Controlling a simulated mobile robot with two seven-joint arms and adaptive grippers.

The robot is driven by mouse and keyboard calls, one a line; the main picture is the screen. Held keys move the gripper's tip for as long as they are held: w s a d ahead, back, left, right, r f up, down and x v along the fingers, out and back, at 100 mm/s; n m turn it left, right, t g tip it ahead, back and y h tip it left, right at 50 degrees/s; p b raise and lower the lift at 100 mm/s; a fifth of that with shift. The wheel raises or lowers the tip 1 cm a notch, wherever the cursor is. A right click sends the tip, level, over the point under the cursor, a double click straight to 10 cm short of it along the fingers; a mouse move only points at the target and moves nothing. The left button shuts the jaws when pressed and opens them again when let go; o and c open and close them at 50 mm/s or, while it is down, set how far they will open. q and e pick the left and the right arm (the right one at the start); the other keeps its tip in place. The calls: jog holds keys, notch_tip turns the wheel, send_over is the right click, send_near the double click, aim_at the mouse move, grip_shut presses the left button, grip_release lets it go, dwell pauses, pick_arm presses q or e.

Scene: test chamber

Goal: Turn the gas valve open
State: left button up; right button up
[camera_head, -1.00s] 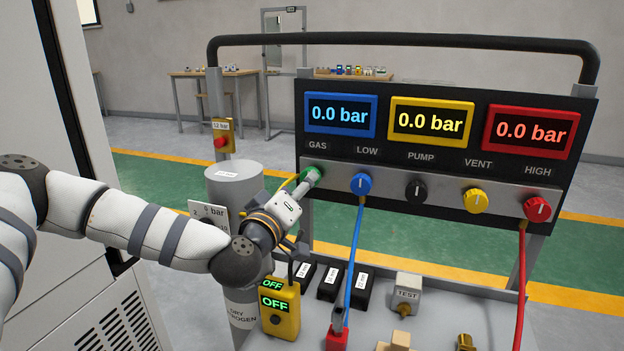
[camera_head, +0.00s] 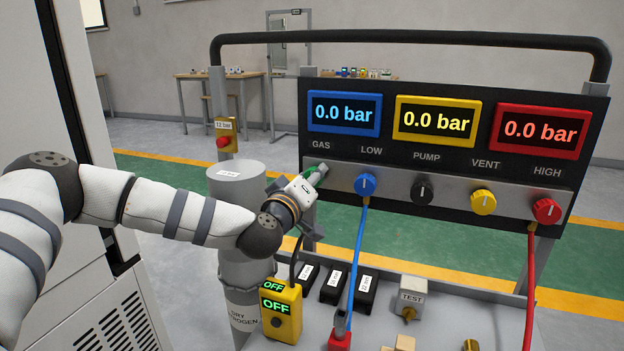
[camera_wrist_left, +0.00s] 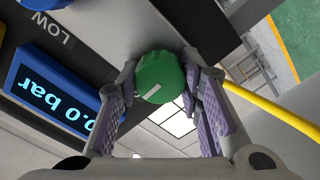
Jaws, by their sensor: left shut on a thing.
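The gas valve is a green knob (camera_head: 309,171) under the GAS label at the left end of the grey valve strip. The head view shows only a sliver of it; my gripper hides the rest. In the left wrist view the ribbed green knob (camera_wrist_left: 158,75) with a white pointer mark sits between the two finger pads. My left gripper (camera_head: 318,173) is shut on this knob, its fingers on opposite sides. The blue display (camera_head: 344,113) above reads 0.0 bar. My right gripper is in neither view.
Along the strip stand a blue LOW knob (camera_head: 365,185), black PUMP knob (camera_head: 422,192), yellow VENT knob (camera_head: 483,202) and red HIGH knob (camera_head: 546,210). Blue and red hoses hang down. A grey cylinder (camera_head: 240,185) stands close to my left wrist, with a yellow OFF meter (camera_head: 281,312) below.

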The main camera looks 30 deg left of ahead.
pick_arm(q)
jog(key=n, duration=0.3)
jog(key=shift+n, duration=0.4)
jog(key=n, duration=0.4)
jog(key=shift+f+n+b, duration=0.15)
jog(key=shift+n+b, duration=0.15)
jog(key=shift+b, duration=0.05)
jog(key=n+b, duration=0.1)
jog(key=n, duration=0.4)
jog(key=n+b, duration=0.1)
jog(key=n, duration=0.2)
jog(key=shift+n+b, duration=0.3)
jog(key=shift+b, duration=0.1)
jog(key=shift+n, duration=0.4)
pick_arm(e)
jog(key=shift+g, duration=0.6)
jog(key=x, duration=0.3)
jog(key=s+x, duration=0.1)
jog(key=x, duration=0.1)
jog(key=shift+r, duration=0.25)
pick_arm(q)
jog(key=o, duration=1.2)
